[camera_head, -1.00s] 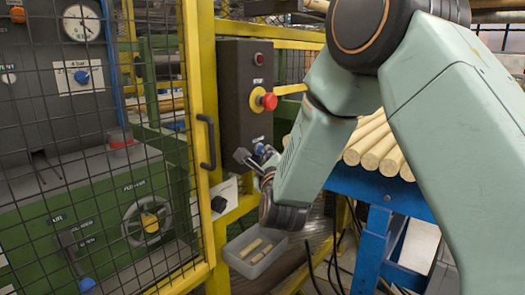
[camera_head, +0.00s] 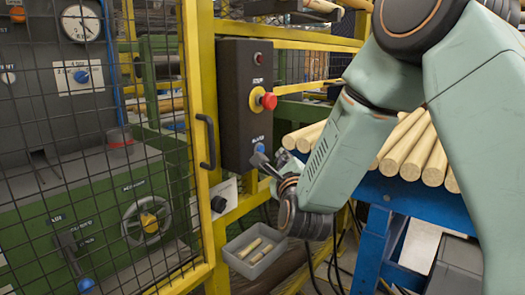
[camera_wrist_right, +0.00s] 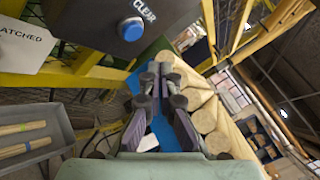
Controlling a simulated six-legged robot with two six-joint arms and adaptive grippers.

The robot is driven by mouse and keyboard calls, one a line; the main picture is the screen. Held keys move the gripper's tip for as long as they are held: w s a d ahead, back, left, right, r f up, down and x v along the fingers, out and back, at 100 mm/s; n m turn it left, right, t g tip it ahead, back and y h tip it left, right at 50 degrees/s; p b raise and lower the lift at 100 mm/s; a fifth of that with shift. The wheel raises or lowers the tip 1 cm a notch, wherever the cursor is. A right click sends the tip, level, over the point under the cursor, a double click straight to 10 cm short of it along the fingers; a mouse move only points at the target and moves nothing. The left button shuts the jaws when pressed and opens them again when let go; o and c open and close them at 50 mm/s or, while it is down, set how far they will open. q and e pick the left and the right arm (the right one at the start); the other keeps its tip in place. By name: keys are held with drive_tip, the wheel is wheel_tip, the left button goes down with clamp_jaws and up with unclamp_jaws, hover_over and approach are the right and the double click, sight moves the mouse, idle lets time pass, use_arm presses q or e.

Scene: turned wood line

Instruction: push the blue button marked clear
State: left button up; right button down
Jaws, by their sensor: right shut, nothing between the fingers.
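The blue button (camera_head: 259,147) is low on the dark upright control box (camera_head: 234,95). In the right wrist view the button (camera_wrist_right: 131,29) is a blue dome beside the word CLEAR, up and left of my fingertips. My right gripper (camera_head: 258,161) is shut and empty, just below and right of the button in the head view. The right wrist view shows its fingers (camera_wrist_right: 162,62) apart from the button. Whether the button is pressed in cannot be told. My left gripper is not in view.
A red mushroom button (camera_head: 268,101) on a yellow plate and a small dark red button (camera_head: 258,58) are higher on the box. A mesh gate (camera_head: 196,130) stands left. Round wood bars (camera_head: 410,150) lie on a blue stand at right. A grey bin (camera_head: 254,250) holds wood pieces below.

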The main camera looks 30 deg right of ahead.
drive_tip(key=shift+s+d, duration=0.2)
drive_tip(key=shift+s, duration=0.3)
drive_tip(key=shift+s+d, duration=0.2)
drive_tip(key=shift+s, duration=0.25)
drive_tip(key=s+a+f+n+g+y, duration=0.2)
drive_tip(key=s+a+f+n+g, duration=0.1)
drive_tip(key=f+n, duration=0.5)
drive_tip(key=s+a+f+n+g+y, duration=0.2)
drive_tip(key=s+a+f+n, duration=0.15)
drive_tip(key=f+n, duration=0.5)
drive_tip(key=s+a+f+n+g+y, duration=0.3)
drive_tip(key=s+f+n, duration=0.1)
drive_tip(key=f+n, duration=0.35)
drive_tip(key=s+a+f+n+g, duration=0.1)
drive_tip(key=s+f+n+g, duration=0.1)
drive_tip(key=s+f, duration=0.4)
drive_tip(key=s+a+f+n+g, duration=0.1)
drive_tip(key=s+f+g, duration=0.3)
drive_tip(key=s, duration=0.8)
drive_tip(key=s+a+f+n+g, duration=0.2)
drive_tip(key=s+f+n+g, duration=0.1)
drive_tip(key=s+f, duration=0.4)
drive_tip(key=shift+s+f, duration=0.4)
drive_tip(key=shift+s, duration=0.85)
